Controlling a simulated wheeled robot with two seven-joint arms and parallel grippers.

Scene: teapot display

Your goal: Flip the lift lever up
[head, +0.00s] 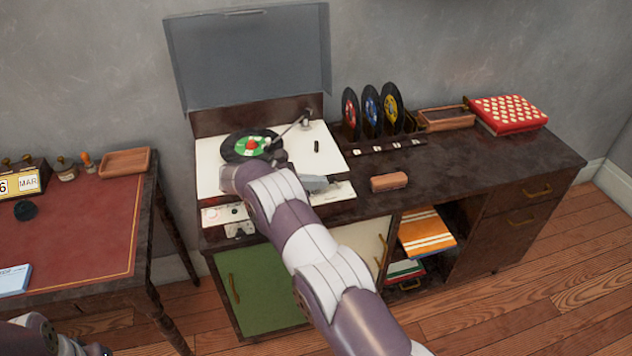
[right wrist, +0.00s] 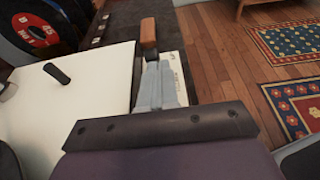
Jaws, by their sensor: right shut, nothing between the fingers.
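The record player (head: 215,180) stands on the dark cabinet with its lid (head: 250,60) raised. A black record with a green label (head: 250,145) lies on it, with the tonearm (head: 291,127) at its back right. A short black peg, which looks like the lift lever (head: 317,146), stands on the cream deck right of the record; it also shows at the left in the right wrist view (right wrist: 57,73). My right gripper (head: 328,185) is shut and empty over the deck's front right part, nearer the front than the peg and apart from it. My left gripper is out of view.
A brown brush-like block (head: 389,182) lies on the cabinet just right of the player. Upright records (head: 372,108), a wooden tray (head: 446,118) and a red patterned box (head: 508,113) stand farther right. A red-topped desk (head: 75,235) is at the left.

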